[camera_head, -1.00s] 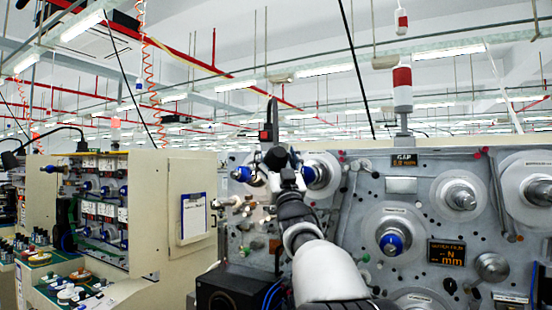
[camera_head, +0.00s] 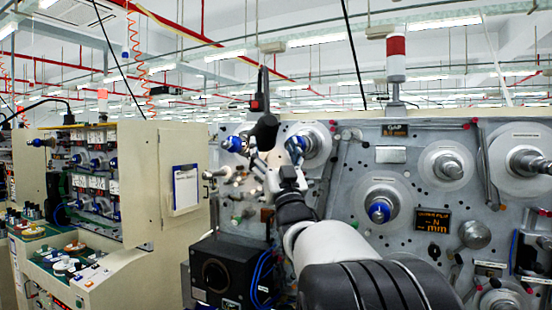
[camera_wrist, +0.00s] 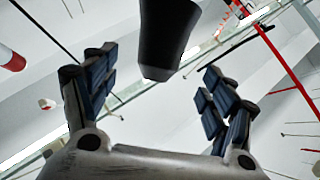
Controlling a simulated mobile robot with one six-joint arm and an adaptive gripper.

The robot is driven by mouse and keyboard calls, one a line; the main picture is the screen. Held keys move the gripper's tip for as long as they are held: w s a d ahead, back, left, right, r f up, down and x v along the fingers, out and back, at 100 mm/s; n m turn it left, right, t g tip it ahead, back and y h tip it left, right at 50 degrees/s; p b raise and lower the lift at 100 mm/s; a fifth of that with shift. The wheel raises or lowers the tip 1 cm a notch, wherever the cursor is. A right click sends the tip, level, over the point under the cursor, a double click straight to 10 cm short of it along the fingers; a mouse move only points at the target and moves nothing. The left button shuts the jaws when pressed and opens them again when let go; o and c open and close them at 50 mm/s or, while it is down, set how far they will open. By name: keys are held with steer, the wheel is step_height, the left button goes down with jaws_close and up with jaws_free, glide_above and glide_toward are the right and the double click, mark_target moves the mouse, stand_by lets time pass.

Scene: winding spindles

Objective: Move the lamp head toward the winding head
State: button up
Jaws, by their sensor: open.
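The black lamp head (camera_head: 264,131) hangs in front of the grey winding machine panel (camera_head: 370,160), below a dark upright piece with a red part. In the wrist view the lamp head (camera_wrist: 166,38) is a dark tapered cylinder between and beyond my fingers, with visible gaps on both sides. My gripper (camera_wrist: 155,95) is open, its dark blue pads wide apart. In the head view my gripper (camera_head: 266,150) is just below the lamp head. The panel carries several discs and spindles, one blue-capped (camera_head: 380,211). I cannot tell which is the winding head.
A black box with a round lens (camera_head: 217,276) stands left of my arm. A cream cabinet with a clipboard (camera_head: 185,188) and a bench of small parts (camera_head: 72,258) are at the left. A red-and-white signal light (camera_head: 396,58) stands above the panel.

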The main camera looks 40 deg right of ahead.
steer(key=v, duration=0.3)
steer(key=shift+f, duration=0.1)
steer(key=shift+a, duration=0.1)
stand_by(0.4)
steer(key=s+a+f+g+y+b, duration=0.1)
steer(key=s+a+f+g+y, duration=0.3)
steer(key=a+f, duration=0.65)
steer(key=a+f+g+y, duration=0.3)
steer(key=a+f+g, duration=0.3)
steer(key=a+f, duration=0.45)
steer(key=s+a+f+n+g+y, duration=0.1)
steer(key=s+a+f+g, duration=0.2)
steer(key=s+f, duration=0.4)
steer(key=s+a+f+n+g+y, duration=0.1)
steer(key=s+a+f+n+g, duration=0.1)
steer(key=s+a+f, duration=0.3)
steer(key=s+a+f+n+g+y+b, duration=0.1)
steer(key=s+a+f+g, duration=0.3)
steer(key=s+f, duration=0.5)
steer(key=s, duration=0.4)
steer(key=shift+a+n+g+y, duration=0.3)
steer(key=shift+n+y, duration=0.1)
